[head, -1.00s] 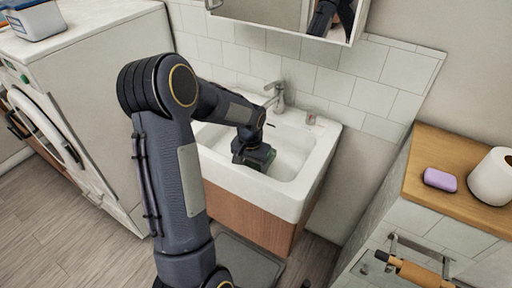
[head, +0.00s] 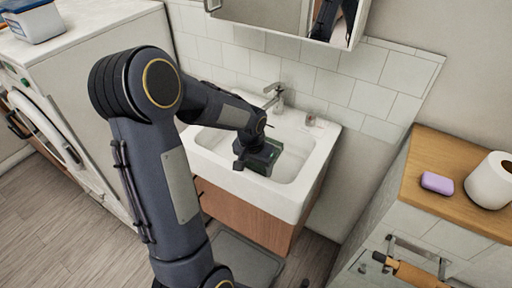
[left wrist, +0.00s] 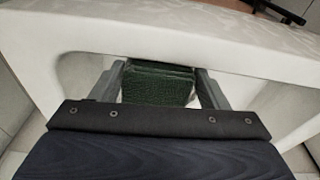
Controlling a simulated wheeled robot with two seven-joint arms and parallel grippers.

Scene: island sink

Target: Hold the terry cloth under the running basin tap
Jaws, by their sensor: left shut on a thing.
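My left gripper (head: 264,158) is low in the white basin (head: 290,203), its hand pointing down. In the left wrist view it is shut on the dark green terry cloth (left wrist: 158,86), which looks folded and sits between the two fingers. In the head view only a bit of green shows beside the dark hand. The basin tap (head: 278,97) stands at the back rim, behind the gripper. I cannot make out a water stream from it. My right gripper is not in view.
A small cup (head: 311,119) stands on the basin's back right rim. A mirror cabinet (head: 290,17) hangs above. A washing machine (head: 90,80) is at the left. A wooden counter at the right bears purple soap (head: 437,183) and a white roll (head: 490,180).

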